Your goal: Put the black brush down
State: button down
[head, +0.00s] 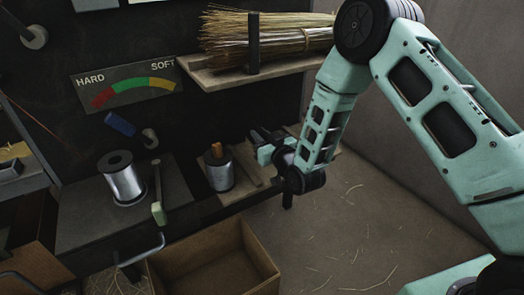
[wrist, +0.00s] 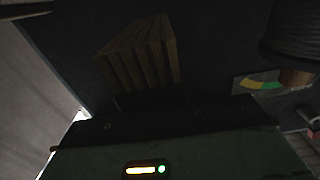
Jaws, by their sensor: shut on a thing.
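My gripper (head: 264,152) is at the middle of the head view, over the wooden ledge and to the right of a metal spool with a wooden peg (head: 219,168). It is shut on the black brush (head: 259,137), of which only a small dark part shows at the jaws. The brush's outline is hard to tell against the dark wall.
A large spool of wire (head: 122,180) stands on the dark bench at left. A straw bundle (head: 265,38) lies on the upper shelf (head: 225,78). A HARD-SOFT gauge (head: 128,86) is on the wall. An open cardboard box (head: 215,262) stands in front. The floor at right is clear except for straw.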

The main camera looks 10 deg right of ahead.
jog(key=shift+f+b, duration=0.45)
jog(key=shift+f, duration=1.95)
jog(key=shift+f, duration=0.1)
jog(key=shift+f+b, duration=0.55)
jog(key=c, duration=1.4)
grip_release()
jog(key=shift+o, duration=0.2)
jog(key=shift+r, duration=0.1)
